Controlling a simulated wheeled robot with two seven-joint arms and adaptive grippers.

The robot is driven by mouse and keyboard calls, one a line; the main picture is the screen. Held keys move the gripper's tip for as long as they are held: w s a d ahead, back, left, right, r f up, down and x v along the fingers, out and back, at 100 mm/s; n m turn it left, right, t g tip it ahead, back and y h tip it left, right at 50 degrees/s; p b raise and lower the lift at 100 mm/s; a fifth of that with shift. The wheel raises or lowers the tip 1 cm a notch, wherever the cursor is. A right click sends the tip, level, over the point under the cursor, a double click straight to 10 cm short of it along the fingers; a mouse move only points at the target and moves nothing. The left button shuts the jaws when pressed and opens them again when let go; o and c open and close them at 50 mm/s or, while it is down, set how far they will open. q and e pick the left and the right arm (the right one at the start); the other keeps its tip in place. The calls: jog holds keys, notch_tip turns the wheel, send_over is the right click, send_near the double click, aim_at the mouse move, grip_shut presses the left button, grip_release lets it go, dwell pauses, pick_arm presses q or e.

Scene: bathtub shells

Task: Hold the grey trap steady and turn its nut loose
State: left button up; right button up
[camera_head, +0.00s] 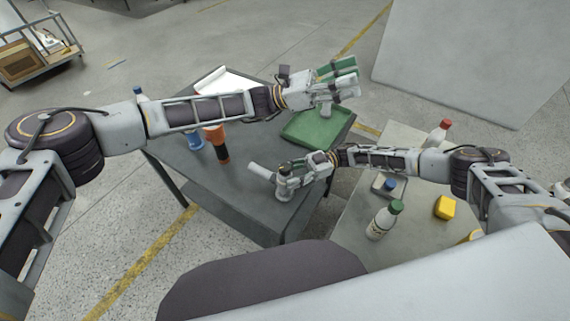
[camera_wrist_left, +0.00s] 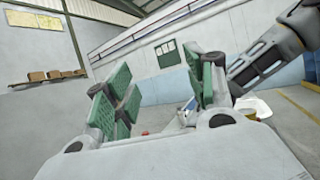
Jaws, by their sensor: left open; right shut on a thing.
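The grey trap (camera_head: 262,172) is a light grey pipe piece over the dark table, its short tube pointing up and left. My right gripper (camera_head: 285,176) is shut on it and covers part of its body. The nut cannot be told apart at this size. My left gripper (camera_head: 346,77) is open, up and to the right of the trap, above the green tray. In the left wrist view my left gripper (camera_wrist_left: 165,97) shows its green pads wide apart with nothing between them. The trap cannot be made out in that view.
The dark table (camera_head: 240,213) carries the green tray (camera_head: 300,133), an orange and black tool (camera_head: 218,146), a blue cup (camera_head: 193,141) and a white sheet (camera_head: 222,80). A lighter table at right holds a green-capped bottle (camera_head: 383,221), a yellow block (camera_head: 444,207) and a red-capped bottle (camera_head: 438,134).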

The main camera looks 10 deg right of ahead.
pick_arm(q)
jog(key=shift+w+d+r+n+t+y, duration=0.8)
jog(key=shift+w+d+r+n+t, duration=1.4)
jog(key=shift+w+d+n+t, duration=2.8)
jog(key=s+a+f+n+t+y, duration=0.1)
jog(key=s+a+f+n+y, duration=0.1)
jog(key=a+f+y, duration=0.5)
jog(key=s+a+f+n+t+y, duration=0.1)
jog(key=s+a+f+n+y, duration=0.25)
jog(key=f+y, duration=0.4)
jog(key=s+a+f+m+g+y, duration=0.2)
jog(key=a+f+y, duration=0.3)
jog(key=a, duration=0.7)
jog(key=shift+s+a+f+g, duration=0.3)
jog(key=shift+s+a+f, duration=0.1)
jog(key=shift+s+f, duration=0.2)
